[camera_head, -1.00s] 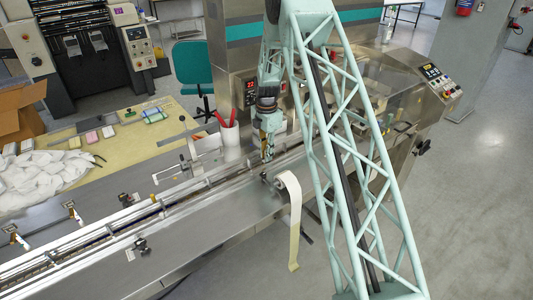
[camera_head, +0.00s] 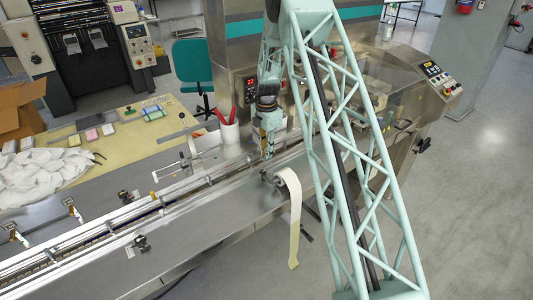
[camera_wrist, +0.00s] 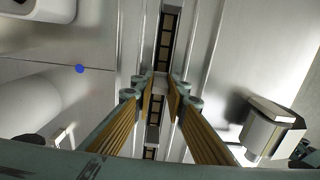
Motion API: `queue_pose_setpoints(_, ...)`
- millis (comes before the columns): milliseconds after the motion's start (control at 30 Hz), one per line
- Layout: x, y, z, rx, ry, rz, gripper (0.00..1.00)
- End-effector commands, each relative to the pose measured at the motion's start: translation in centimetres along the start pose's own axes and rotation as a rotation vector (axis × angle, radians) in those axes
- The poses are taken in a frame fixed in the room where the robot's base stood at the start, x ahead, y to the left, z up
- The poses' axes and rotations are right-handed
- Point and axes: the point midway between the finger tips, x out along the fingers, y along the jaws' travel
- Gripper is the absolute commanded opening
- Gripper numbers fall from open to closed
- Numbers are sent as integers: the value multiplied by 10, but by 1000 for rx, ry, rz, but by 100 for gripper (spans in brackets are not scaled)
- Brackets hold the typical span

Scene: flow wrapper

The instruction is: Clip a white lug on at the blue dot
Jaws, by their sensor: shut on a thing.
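My gripper (camera_wrist: 160,90) points down over a narrow channel in the machine's bed, its two tan-padded fingers close together. A small pale piece (camera_wrist: 160,83), which looks like the white lug, shows between the fingertips; most of it is hidden by the pads. Below runs a dark chain (camera_wrist: 168,38) with tan links, along the channel. The blue dot (camera_wrist: 80,68) lies on the grey metal surface to the left of the channel in the wrist view, apart from the fingers. In the head view my gripper (camera_head: 267,153) is low over the rail; the lug cannot be made out there.
A roll of pale strip (camera_head: 290,180) hangs at the bed's front edge, close to my gripper. A white cup with red handles (camera_head: 230,131) stands behind it. A metal block (camera_wrist: 268,130) is right of the fingers. The bed's front plate (camera_head: 200,225) is mostly clear.

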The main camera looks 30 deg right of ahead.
Motion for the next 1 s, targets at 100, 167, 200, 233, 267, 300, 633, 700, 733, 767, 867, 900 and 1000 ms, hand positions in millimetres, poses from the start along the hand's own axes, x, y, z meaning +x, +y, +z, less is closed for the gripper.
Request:
queue_pose_setpoints(100, 4, -2, -1, 0, 2, -4, 7)
queue_pose_setpoints(167, 4, -2, -1, 0, 2, -4, 7)
queue_pose_setpoints(200, 4, -2, -1, 0, 2, -4, 7)
queue_pose_setpoints(233, 4, -2, -1, 0, 2, -5, 7)
queue_pose_setpoints(267, 4, -2, -1, 0, 2, -5, 7)
queue_pose_setpoints(300, 4, -2, -1, 0, 2, -5, 15)
queue_pose_setpoints(633, 3, -2, -1, 0, 2, -4, 29)
queue_pose_setpoints(700, 3, -2, -1, 0, 2, -4, 29)
queue_pose_setpoints(733, 3, -2, -1, 0, 2, -4, 29)
queue_pose_setpoints(767, 3, -2, -1, 0, 2, -4, 29)
queue_pose_setpoints(867, 2, -1, -1, 0, 2, -3, 29)
queue_pose_setpoints(900, 2, -1, -1, 0, 1, -3, 29)
queue_pose_setpoints(1000, -1, -1, -1, 0, 1, -2, 29)
